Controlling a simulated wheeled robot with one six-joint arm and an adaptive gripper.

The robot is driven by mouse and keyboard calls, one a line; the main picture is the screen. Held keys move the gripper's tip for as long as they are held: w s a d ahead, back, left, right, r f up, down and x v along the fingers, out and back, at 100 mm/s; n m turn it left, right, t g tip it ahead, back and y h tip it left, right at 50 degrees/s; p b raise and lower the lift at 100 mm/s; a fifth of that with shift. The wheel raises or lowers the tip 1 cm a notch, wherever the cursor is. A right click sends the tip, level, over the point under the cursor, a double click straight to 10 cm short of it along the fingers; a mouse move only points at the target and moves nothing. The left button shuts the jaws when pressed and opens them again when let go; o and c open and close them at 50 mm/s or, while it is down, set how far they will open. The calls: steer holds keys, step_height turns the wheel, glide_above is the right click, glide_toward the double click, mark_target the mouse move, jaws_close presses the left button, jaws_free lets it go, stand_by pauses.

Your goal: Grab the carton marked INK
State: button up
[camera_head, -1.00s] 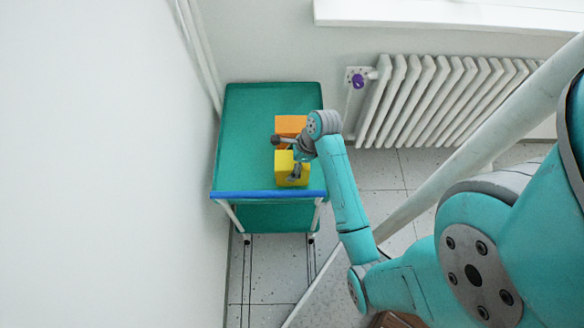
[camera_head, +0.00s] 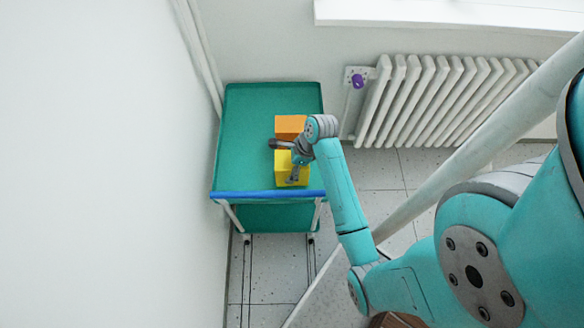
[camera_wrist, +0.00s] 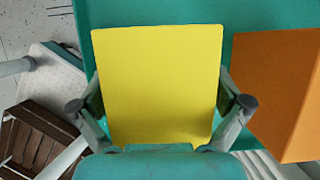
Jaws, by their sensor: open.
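A yellow carton (camera_head: 284,174) stands near the front edge of the green cart top, and it fills the middle of the wrist view (camera_wrist: 158,70). An orange carton (camera_head: 290,125) stands just behind it, and shows at the right of the wrist view (camera_wrist: 280,95). No INK marking is readable on either visible face. My gripper (camera_head: 291,168) is over the yellow carton. In the wrist view my gripper (camera_wrist: 160,97) is open, with one finger at each side of the yellow carton. Whether the fingers touch it, I cannot tell.
The green cart (camera_head: 245,135) has free room left of the cartons and a blue front edge (camera_head: 255,194). A white wall (camera_head: 110,180) runs along the left. A radiator (camera_head: 440,100) stands to the right. A brown slatted wooden object (camera_wrist: 38,140) shows below left in the wrist view.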

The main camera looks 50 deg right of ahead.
steer(key=c, duration=1.4)
steer(key=shift+o, duration=0.2)
